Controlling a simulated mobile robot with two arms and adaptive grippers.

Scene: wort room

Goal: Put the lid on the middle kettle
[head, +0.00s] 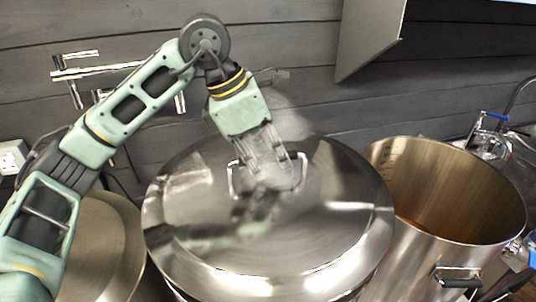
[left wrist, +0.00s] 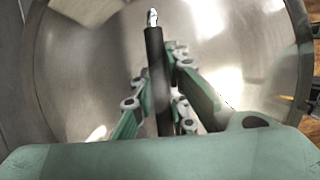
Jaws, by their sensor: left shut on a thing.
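The lid (head: 310,250) is a wide, shiny steel disc. It covers the top of the middle kettle, whose body is almost wholly hidden beneath it. Whether the lid rests flush on the rim or is held slightly above it, I cannot tell. My left gripper (head: 270,176) comes down from above and is shut on the lid's handle. In the left wrist view, the dark handle bar (left wrist: 155,65) runs between the fingers of my left gripper (left wrist: 160,95), with the lid (left wrist: 90,80) filling the background. My right gripper is not in view.
An open steel kettle (head: 470,190) with brownish contents stands close on the right, with a side handle (head: 458,277). A covered kettle (head: 105,245) stands on the left, partly behind my arm. A wall faucet (head: 100,70) and a metal hood (head: 370,35) are behind.

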